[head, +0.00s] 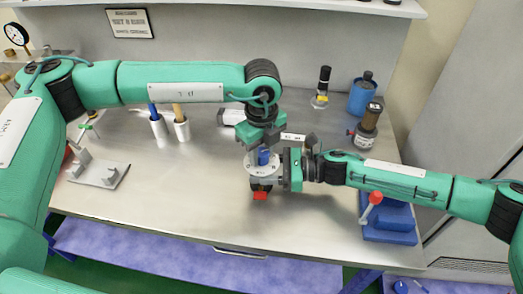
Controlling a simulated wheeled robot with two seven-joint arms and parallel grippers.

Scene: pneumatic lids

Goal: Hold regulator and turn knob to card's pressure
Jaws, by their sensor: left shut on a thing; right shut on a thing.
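The regulator (258,171) has a pale round top, a dark lower body and a red part (260,195) at its near end. It is near the middle of the bench, between my two grippers. My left gripper (262,149) points down from above and is shut on the knob. My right gripper (281,170) reaches in from the right and is shut on the regulator's side. The fingers hide part of both. No pressure reading is legible on the regulator. A small white label (293,137) behind the grippers is unreadable.
White cups (182,131) with a blue and a yellow handle stand left of centre. A grey stand (99,173) is at left. A blue bottle (362,96) and a dark jar (368,127) are back right. A red-knobbed blue press (389,217) is front right. The front bench is clear.

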